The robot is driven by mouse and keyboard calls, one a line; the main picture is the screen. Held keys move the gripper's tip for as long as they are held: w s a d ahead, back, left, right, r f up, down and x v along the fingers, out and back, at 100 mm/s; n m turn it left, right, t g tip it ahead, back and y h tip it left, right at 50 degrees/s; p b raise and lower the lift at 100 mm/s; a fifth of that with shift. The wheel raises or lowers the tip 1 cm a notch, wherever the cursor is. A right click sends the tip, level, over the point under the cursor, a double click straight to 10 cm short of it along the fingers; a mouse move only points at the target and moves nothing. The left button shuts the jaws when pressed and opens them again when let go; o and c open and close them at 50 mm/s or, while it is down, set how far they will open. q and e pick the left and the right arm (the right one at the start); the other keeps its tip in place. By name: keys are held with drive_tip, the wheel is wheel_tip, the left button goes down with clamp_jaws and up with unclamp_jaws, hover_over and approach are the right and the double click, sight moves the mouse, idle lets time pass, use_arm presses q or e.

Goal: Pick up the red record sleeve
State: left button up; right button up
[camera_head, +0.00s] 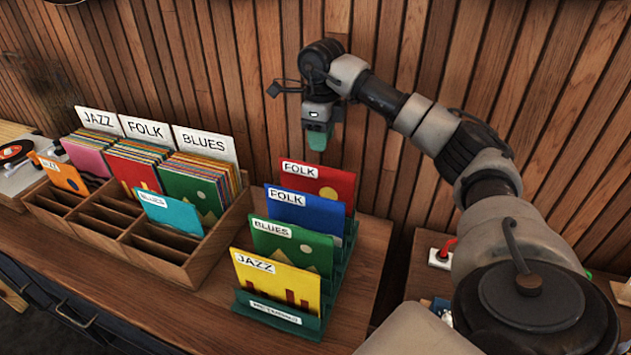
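The red record sleeve (332,190), with a yellow dot and a FOLK label, stands in the rearmost slot of a green stepped rack (277,313) on the wooden counter. My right gripper (319,139) points down above and behind the red sleeve, apart from it, in front of the wood wall. Its fingers are seen edge-on, so their opening does not show; nothing is visible in them. My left gripper is not in view.
In front of the red sleeve stand a blue FOLK sleeve (303,212), a green BLUES sleeve (291,245) and a yellow JAZZ sleeve (277,284). A wooden record bin (222,240) stands left. A white box with a red part (441,256) sits right.

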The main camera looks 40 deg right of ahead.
sight(318, 173)
drive_tip(key=f, duration=0.2)
drive_tip(key=s+f, duration=0.1)
drive_tip(key=shift+a+f, duration=0.15)
drive_tip(key=shift+a, duration=0.25)
drive_tip(key=shift+f+p, duration=0.3)
drive_tip(key=f, duration=0.1)
drive_tip(key=f+p, duration=0.1)
drive_tip(key=f, duration=0.1)
drive_tip(key=f+p, duration=0.1)
drive_tip(key=f, duration=0.1)
drive_tip(key=shift+w+a+f, duration=0.2)
drive_tip(key=shift+w, duration=0.15)
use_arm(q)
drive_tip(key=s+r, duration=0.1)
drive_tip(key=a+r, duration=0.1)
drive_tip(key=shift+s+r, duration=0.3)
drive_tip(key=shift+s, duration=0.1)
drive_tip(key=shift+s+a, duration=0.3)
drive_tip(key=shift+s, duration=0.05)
use_arm(e)
clamp_jaws()
